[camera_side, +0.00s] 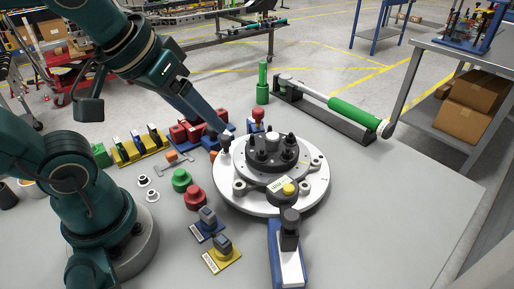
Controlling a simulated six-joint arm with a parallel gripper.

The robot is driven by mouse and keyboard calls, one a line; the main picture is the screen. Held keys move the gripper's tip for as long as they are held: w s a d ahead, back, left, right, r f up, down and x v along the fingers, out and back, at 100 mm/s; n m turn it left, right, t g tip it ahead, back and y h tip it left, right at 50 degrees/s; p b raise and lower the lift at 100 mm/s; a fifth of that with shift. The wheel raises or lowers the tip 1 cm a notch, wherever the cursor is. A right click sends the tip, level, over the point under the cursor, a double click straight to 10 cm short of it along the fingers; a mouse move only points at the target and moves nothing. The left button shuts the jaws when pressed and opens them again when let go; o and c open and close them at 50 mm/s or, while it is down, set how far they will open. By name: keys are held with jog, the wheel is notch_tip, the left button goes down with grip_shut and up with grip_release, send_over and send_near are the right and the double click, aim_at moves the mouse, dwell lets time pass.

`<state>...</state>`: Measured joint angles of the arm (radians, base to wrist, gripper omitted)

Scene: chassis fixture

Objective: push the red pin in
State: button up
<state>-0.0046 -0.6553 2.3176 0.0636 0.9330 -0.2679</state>
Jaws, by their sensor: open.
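The chassis fixture is a round white plate (312,196) with a dark hub (268,152) on it, standing on the grey table. A red-topped pin (257,114) stands upright behind the hub, and it looks like the red pin. Its lower part is partly hidden, so I cannot tell how deep it sits. My gripper (225,141) is at the left rear edge of the fixture, left of the red-topped pin and apart from it. The jaws are open, but they are small and dark here. I see nothing held between them.
A yellow knob (289,188) sits on the fixture's front. A blue-and-white block (286,262) stands in front. Green (181,180) and red (195,197) round parts lie left. A green-handled torque wrench (353,117) lies behind right. The table's right side is clear.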

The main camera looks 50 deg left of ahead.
jog(key=w+a+r+n+y, duration=0.1)
jog(key=w+a+r+n, duration=0.2)
jog(key=w, duration=0.4)
jog(key=n+g+y, duration=0.1)
jog(key=n, duration=0.1)
send_near(258, 110)
jog(key=w+f, duration=0.1)
jog(key=f, duration=0.1)
jog(key=w+a+f+g, duration=0.1)
jog(key=f, duration=0.1)
jog(key=w+f+n+g, duration=0.1)
jog(key=f, duration=0.1)
jog(key=shift+w+a+f+y, duration=0.15)
jog(key=shift+w+a+y, duration=0.15)
jog(key=shift+w+a+f, duration=0.2)
jog(key=shift+w+f, duration=0.05)
jog(key=shift+f, duration=0.4)
grip_shut()
